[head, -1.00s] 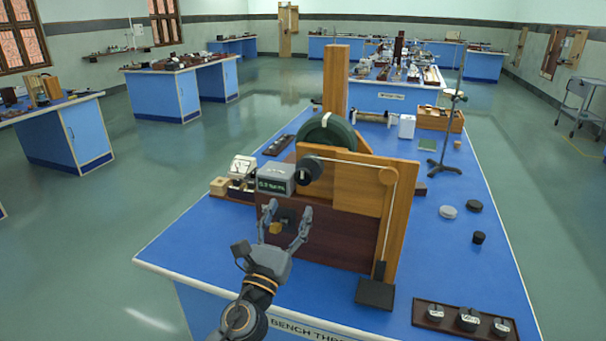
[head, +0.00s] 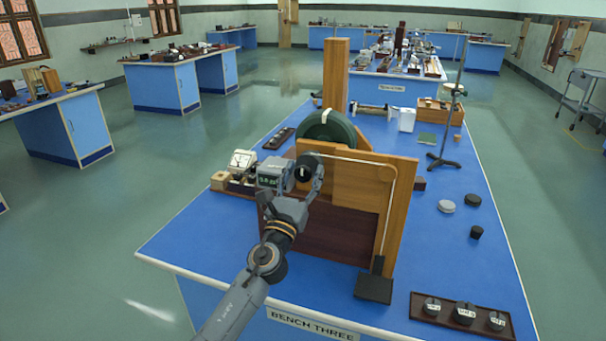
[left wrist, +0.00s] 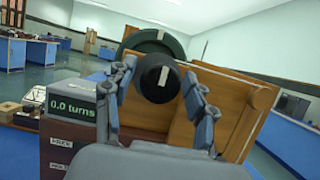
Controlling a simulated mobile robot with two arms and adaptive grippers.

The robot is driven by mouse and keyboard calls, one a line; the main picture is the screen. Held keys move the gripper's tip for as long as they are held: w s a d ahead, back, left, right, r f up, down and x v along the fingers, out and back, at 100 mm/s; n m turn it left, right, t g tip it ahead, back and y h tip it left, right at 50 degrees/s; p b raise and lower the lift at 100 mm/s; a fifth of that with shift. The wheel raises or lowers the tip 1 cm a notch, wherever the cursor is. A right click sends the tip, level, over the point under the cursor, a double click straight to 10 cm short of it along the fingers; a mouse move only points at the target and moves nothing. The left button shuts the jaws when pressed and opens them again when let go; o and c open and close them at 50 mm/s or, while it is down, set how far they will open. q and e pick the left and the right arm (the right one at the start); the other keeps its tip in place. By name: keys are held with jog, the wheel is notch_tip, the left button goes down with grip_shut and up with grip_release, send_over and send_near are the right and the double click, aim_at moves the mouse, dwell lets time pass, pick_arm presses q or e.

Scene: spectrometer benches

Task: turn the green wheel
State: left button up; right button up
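The dark green wheel (head: 327,128) stands upright behind the wooden panel, its lower part hidden. It has a pale mark on its rim and also shows at the top of the left wrist view (left wrist: 155,43). A round black knob (left wrist: 157,78) with a white stripe sits in front of it, on the panel's upper left. My left gripper (head: 305,178) is at this knob, with one finger on each side. In the left wrist view the fingers (left wrist: 160,88) are spread, with narrow gaps to the knob. My right gripper is not in view.
A grey counter box (head: 273,175) reading "0.0 turns" in the wrist view stands close left of the knob. A cord runs from the knob over a pulley (head: 387,173) to a dark block (head: 374,288).

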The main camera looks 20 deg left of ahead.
pick_arm(q)
grip_shut()
jog(key=shift+n, duration=0.5)
